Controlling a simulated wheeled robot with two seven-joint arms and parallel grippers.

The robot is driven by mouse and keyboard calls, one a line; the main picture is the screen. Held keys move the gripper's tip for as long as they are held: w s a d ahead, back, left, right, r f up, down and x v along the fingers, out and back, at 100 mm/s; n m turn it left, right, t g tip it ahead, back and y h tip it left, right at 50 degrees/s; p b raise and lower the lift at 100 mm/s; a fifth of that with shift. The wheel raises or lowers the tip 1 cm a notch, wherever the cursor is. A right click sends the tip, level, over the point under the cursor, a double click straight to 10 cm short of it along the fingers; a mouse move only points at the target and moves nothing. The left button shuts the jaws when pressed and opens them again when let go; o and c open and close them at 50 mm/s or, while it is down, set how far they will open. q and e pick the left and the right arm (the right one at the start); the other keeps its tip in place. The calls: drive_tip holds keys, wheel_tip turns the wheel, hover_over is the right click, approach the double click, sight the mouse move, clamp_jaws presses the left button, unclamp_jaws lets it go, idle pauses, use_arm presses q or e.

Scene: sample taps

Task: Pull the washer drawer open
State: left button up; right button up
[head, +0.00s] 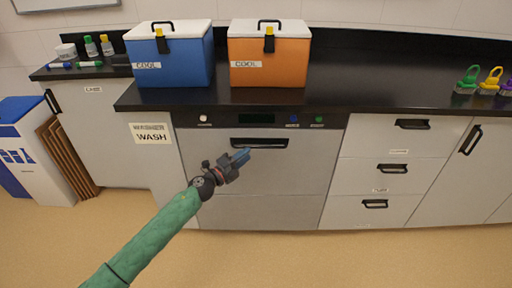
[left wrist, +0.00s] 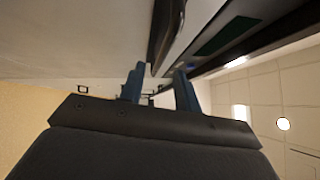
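The washer (head: 255,180) is a grey-fronted unit under the black counter, with a "WASH" label to its left. Its drawer front looks closed, and a black bar handle (head: 260,143) runs along the top of it. My left gripper (head: 240,157) has blue fingers and is just in front of and below the handle's left part. In the left wrist view my left gripper (left wrist: 160,82) is open, its fingers apart. The dark handle (left wrist: 165,35) shows just beyond the fingertips, close to the gap; I cannot tell whether they touch. My right gripper is not in view.
A control strip (head: 262,119) with knobs and a display sits above the drawer. A blue cooler (head: 175,60) and an orange cooler (head: 268,65) stand on the counter (head: 350,90). White drawers (head: 390,165) adjoin at right. The floor (head: 300,260) in front is clear.

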sight(256, 147)
use_arm(q)
drive_tip(key=shift+x, duration=3.1)
drive_tip(key=shift+c, duration=0.2)
clamp_jaws()
